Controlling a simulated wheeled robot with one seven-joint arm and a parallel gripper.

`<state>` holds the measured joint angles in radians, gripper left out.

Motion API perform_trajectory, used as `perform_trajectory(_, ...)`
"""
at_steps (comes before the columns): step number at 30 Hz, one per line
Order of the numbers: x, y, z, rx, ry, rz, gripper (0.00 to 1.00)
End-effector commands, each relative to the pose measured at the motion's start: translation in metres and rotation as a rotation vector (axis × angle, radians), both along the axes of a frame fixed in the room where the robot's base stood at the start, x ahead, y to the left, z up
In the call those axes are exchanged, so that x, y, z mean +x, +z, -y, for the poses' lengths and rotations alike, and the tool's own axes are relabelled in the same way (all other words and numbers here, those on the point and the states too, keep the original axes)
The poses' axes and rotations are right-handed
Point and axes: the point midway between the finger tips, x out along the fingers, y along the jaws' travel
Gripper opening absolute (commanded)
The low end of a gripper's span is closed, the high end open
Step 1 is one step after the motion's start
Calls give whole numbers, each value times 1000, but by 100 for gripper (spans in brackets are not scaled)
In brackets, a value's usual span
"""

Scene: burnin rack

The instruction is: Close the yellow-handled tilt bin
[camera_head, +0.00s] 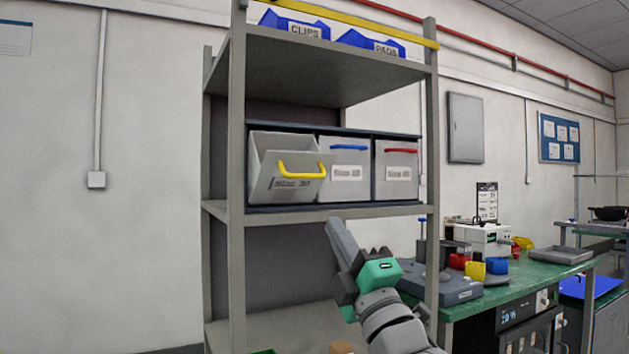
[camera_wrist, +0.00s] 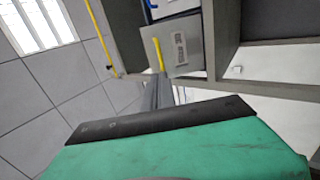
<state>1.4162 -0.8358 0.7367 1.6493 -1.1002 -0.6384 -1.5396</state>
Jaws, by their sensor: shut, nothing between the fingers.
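The yellow-handled tilt bin (camera_head: 266,185) is the left one of three pale grey bins on the rack's middle shelf. Its front leans outward at the top, so it stands open; the neighbouring fronts are upright. Its yellow handle (camera_head: 301,171) runs across the front. In the wrist view the bin (camera_wrist: 188,38) and its yellow handle (camera_wrist: 158,55) are upper centre, turned sideways. My gripper (camera_head: 334,226) is shut and empty, below and right of the bin and apart from it. Its grey fingers also show in the wrist view (camera_wrist: 160,84), beyond the green body.
The blue-handled bin (camera_head: 343,174) and red-handled bin (camera_head: 396,173) stand to the right. The shelf edge (camera_head: 330,212) and the rack's front posts (camera_head: 236,240) are near my arm. A green workbench (camera_head: 530,276) with equipment is at right.

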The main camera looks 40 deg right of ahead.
Motion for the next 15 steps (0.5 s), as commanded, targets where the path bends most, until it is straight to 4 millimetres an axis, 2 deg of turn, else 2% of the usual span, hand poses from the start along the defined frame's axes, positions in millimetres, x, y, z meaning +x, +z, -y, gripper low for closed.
perform_trajectory(1,6,15,2,4,4,-2,0)
perform_trajectory(15,55,53,18,8,3,-4,0)
